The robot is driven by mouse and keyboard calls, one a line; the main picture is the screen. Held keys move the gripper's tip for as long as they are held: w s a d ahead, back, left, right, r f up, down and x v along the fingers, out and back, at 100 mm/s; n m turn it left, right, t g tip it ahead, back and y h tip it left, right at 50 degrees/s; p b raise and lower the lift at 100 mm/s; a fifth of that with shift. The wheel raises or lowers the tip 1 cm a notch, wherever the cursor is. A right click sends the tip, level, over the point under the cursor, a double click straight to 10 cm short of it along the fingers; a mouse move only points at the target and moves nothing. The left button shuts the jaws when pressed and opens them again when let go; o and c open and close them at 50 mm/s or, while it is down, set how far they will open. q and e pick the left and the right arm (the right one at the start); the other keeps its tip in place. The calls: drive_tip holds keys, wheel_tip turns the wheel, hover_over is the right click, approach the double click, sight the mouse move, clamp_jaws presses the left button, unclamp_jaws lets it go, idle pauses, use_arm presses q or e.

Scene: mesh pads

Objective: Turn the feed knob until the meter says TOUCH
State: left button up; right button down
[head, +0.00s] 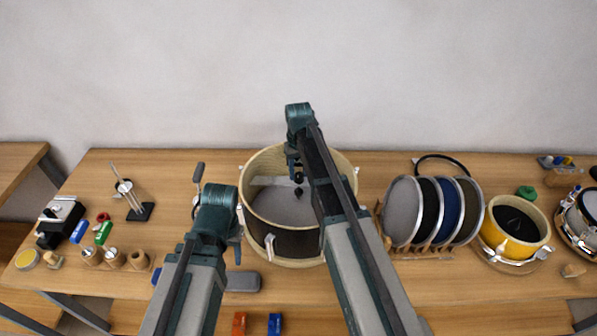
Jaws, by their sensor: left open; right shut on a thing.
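My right gripper (297,172) reaches over the large cream drum-like shell (283,247) and points down into it. It is shut on a small dark piece, probably the feed knob (298,190), above the grey inside; the arm partly hides it. My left gripper (238,240) is open at the shell's left front side, with its fingers partly hidden by its own wrist. A black and silver box (62,218) at the far left may be the meter; no reading is legible.
A rack of round pads (403,210) and a yellow drum (513,232) stand to the right. Several small coloured and wooden pieces lie at the left, near a stand with a rod (133,202). A grey flat case (243,282) lies at the front.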

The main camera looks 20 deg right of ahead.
sight(299, 175)
drive_tip(key=shift+c, duration=2.2)
unclamp_jaws()
wheel_tip(299, 175, up, 14)
drive_tip(key=p, duration=1.4)
drive_tip(key=shift+s+f, duration=0.1)
drive_tip(key=shift+f, duration=0.05)
